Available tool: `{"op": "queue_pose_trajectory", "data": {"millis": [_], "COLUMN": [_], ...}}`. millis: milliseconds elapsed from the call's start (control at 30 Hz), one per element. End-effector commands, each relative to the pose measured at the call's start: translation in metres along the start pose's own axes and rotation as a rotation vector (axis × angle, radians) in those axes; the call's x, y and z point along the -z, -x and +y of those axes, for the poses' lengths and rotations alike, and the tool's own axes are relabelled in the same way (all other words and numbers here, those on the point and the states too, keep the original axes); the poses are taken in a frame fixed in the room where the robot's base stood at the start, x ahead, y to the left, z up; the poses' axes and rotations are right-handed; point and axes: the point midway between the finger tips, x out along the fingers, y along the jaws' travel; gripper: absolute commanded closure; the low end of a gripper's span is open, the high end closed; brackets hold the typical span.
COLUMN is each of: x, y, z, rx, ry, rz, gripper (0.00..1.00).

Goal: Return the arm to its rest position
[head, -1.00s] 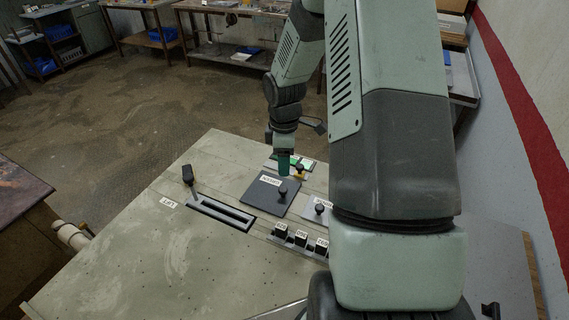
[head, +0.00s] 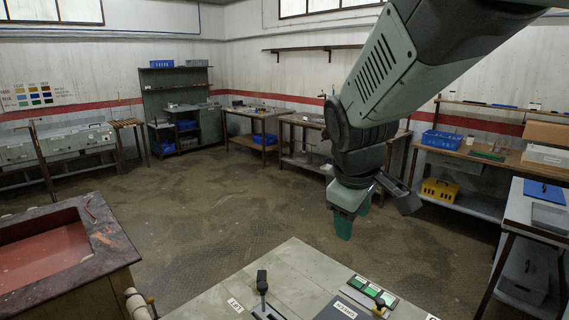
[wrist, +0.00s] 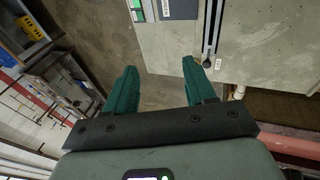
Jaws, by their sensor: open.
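My gripper (head: 352,220) hangs in the air in the head view, above and beyond the far edge of the grey panel table (head: 262,277). In the wrist view its two green fingers (wrist: 158,88) are spread apart with nothing between them. Past the fingertips are the floor and the edge of the table. My arm comes in from the top right of the head view, clear of the table. The black-knobbed lever (head: 262,282) in its slot stands on the table; it also shows in the wrist view (wrist: 207,62).
Green-faced parts (head: 370,290) and a dark plate (head: 340,309) lie on the table at the bottom. A workbench with a red top (head: 45,258) stands at left. Shelves with a yellow crate (head: 440,190) are at right. The floor between is open.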

Motion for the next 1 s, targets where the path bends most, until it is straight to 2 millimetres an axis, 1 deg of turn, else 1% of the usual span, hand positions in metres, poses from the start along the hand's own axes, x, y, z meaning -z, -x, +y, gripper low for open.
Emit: {"op": "queue_pose_trajectory", "data": {"millis": [33,100,200,300,400,500,633,1000], "x": [-0.001,-0.014,-0.037,-0.059,-0.078,-0.094,-0.106,-0.108], "y": [0.027,0.053,0.085,0.108,0.124,0.13,0.132,0.132], "z": [-0.007,-0.02,-0.041,-0.064,-0.085,-0.103,-0.117,-0.119], "rx": [-0.035,-0.049,-0.05,-0.035,-0.01,0.029,0.07,0.077], "ry": [-0.039,-0.143,-0.31,-0.467,-0.597,-0.717,-0.814,-0.828], "rz": [0.032,0.052,0.084,0.122,0.159,0.172,0.171,0.171], "gripper": [0.45,0.45,0.45,0.45,0.45,0.45,0.45,0.45]}}
